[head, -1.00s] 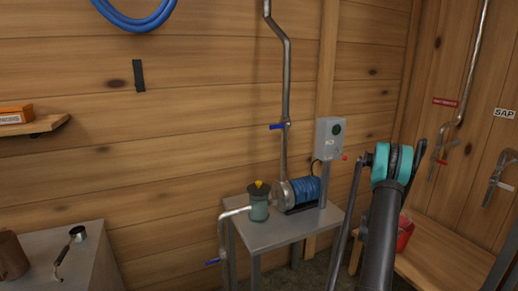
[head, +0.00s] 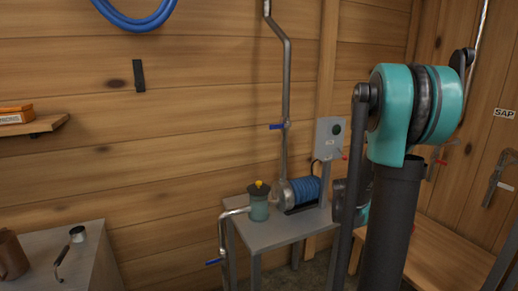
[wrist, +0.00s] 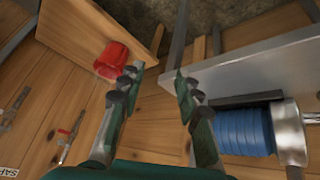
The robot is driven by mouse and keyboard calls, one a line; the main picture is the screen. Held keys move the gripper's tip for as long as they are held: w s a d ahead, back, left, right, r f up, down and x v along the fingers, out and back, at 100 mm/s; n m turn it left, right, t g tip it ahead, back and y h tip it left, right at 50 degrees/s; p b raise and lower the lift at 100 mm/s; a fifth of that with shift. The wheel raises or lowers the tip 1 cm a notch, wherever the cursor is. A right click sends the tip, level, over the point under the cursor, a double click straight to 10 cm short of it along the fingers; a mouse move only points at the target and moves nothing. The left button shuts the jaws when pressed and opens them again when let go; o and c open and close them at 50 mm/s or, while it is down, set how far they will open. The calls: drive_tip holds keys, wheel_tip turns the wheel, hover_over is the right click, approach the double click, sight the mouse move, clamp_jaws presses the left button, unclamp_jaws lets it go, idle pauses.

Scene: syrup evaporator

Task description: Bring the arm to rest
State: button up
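My arm (head: 395,220) stands upright on the right of the head view, its teal joint (head: 396,115) high in front of the right wall. My gripper (wrist: 157,78) shows in the wrist view with its two fingers apart and nothing between them. It is not clearly visible in the head view, where my arm blocks the view. The wrist view is turned, with a red bucket (wrist: 112,62) beyond the left finger and a blue pump motor (wrist: 245,130) to the right of the right finger.
The grey pump table (head: 270,232) stands left of my arm, bearing the blue motor (head: 306,190) and a teal filter pot (head: 259,208). A grey control box (head: 329,138) is beside my arm. A wooden bench (head: 440,240) is at right. A metal counter (head: 85,260) is at lower left.

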drive_tip(key=s+a+n+y, duration=0.2)
drive_tip(key=s+a, duration=0.6)
drive_tip(key=s, duration=0.3)
drive_tip(key=s+a+f+n+g+y, duration=0.1)
drive_tip(key=s+a+n, duration=0.2)
drive_tip(key=s+a, duration=0.4)
drive_tip(key=s, duration=0.4)
drive_tip(key=shift+s+a+f+y, duration=0.25)
drive_tip(key=shift+a+f+y, duration=0.05)
drive_tip(key=shift+a+y, duration=0.1)
drive_tip(key=shift+d, duration=0.1)
